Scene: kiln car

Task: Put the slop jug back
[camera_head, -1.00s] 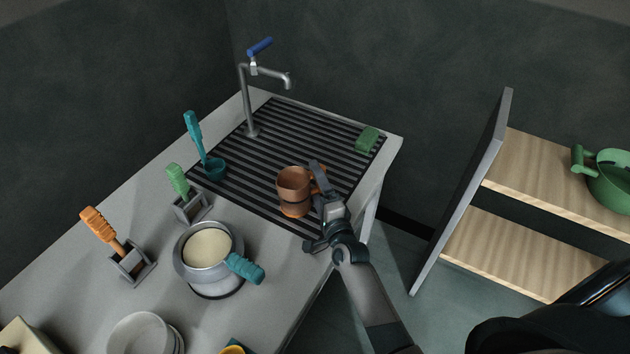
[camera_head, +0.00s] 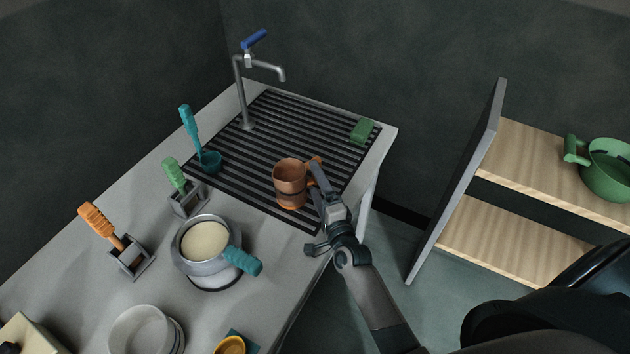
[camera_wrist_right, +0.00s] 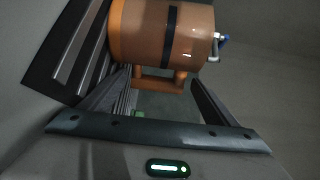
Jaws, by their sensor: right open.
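The slop jug, a brown-orange jug (camera_head: 290,184) with a dark band, stands upright on the slatted drain grate (camera_head: 262,128). Its handle points right, towards my right gripper (camera_head: 317,205). The right gripper is open beside the jug at the counter's right edge. In the right wrist view the jug (camera_wrist_right: 145,32) fills the top, and its orange handle (camera_wrist_right: 160,82) shows between the two spread fingers (camera_wrist_right: 158,95). The jaws are not closed on it. My left gripper is not in view.
A tap (camera_head: 240,92) and a green sponge (camera_head: 362,131) are at the grate's back. A pot (camera_head: 190,262) with a teal handle and several holdered tools stand left. An open-doored wooden shelf (camera_head: 530,165) with a green pan (camera_head: 608,170) stands right.

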